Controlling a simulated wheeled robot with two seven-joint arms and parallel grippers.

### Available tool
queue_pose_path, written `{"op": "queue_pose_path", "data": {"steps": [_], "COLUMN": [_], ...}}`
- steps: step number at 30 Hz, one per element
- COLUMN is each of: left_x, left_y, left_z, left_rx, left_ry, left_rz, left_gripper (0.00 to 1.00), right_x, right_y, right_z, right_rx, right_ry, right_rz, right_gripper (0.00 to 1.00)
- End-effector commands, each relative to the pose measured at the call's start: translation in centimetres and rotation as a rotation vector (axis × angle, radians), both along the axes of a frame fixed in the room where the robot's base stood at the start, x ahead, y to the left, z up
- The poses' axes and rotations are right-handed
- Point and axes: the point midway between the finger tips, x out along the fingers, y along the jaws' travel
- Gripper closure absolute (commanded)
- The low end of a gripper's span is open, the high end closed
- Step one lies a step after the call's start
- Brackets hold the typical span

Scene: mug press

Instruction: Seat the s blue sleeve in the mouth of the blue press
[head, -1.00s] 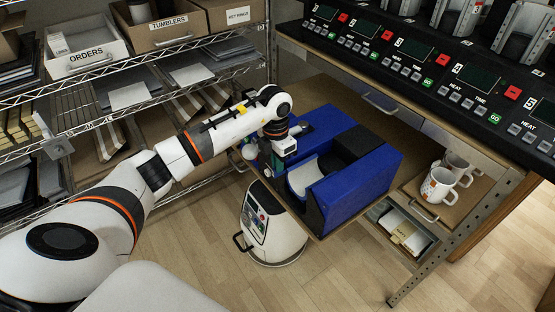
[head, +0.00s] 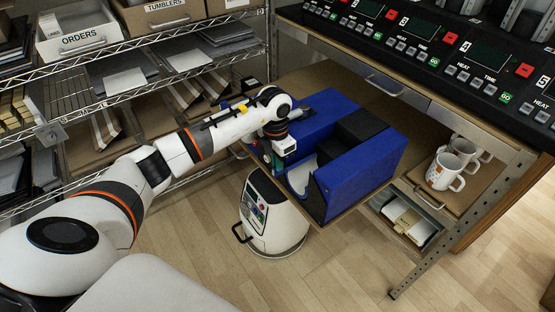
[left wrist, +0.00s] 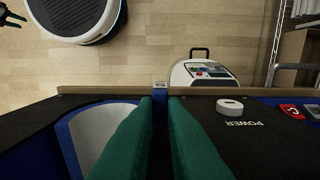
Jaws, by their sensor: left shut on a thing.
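The blue press (head: 362,180) is a large blue box with a black pad, on the lower wooden shelf under the counter. Its mouth faces the front left. The s blue sleeve (head: 300,178), a curved piece with a white inside and blue edge, shows at the mouth. It also shows in the left wrist view (left wrist: 95,125), left of the fingers. My left gripper (left wrist: 160,100) has its green fingers shut on a small blue tab that appears to belong to the sleeve. Whether the sleeve touches the press walls is hidden. My right gripper (left wrist: 12,17) seems to show small at the wrist view's corner.
A white round-bodied machine (head: 270,215) stands on the floor below the shelf edge. White mugs (head: 445,172) stand right of the press. A wire rack (head: 130,80) is at the left, and the control counter (head: 460,60) overhangs behind.

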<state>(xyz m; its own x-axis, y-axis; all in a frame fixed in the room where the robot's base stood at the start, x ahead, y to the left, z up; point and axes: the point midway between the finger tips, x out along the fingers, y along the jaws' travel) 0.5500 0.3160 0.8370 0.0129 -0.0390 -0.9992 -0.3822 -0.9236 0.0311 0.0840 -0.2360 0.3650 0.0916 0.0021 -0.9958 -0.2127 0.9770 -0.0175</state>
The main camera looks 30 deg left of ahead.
Motion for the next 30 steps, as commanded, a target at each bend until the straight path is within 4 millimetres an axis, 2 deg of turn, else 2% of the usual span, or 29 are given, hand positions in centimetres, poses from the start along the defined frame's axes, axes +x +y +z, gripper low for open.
{"op": "queue_pose_path", "data": {"steps": [8, 9, 12, 19, 30], "left_x": [0.06, 0.06, 0.05, -0.05, -0.01], "left_y": [0.0, -0.01, -0.01, 0.02, 0.02], "left_z": [0.08, 0.09, 0.07, -0.08, -0.04], "left_rx": [-0.001, -0.001, -0.001, 0.001, 0.0], "left_ry": [-0.003, -0.002, -0.002, 0.002, 0.001], "left_rz": [0.0, 0.0, 0.0, 0.0, 0.0], "left_gripper": [1.0, 0.83, 0.67, 0.62, 0.02], "right_x": [0.0, 0.01, 0.0, -0.02, -0.02], "right_y": [0.01, 0.02, 0.02, 0.04, 0.16], "right_z": [0.0, 0.0, 0.0, -0.02, -0.02], "right_rx": [0.0, 0.0, 0.0, 0.001, 0.002], "right_ry": [0.0, 0.0, 0.0, 0.0, 0.0], "right_rz": [0.0, 0.0, 0.0, 0.0, 0.0], "right_gripper": [0.64, 0.64, 0.64, 0.64, 0.64]}}
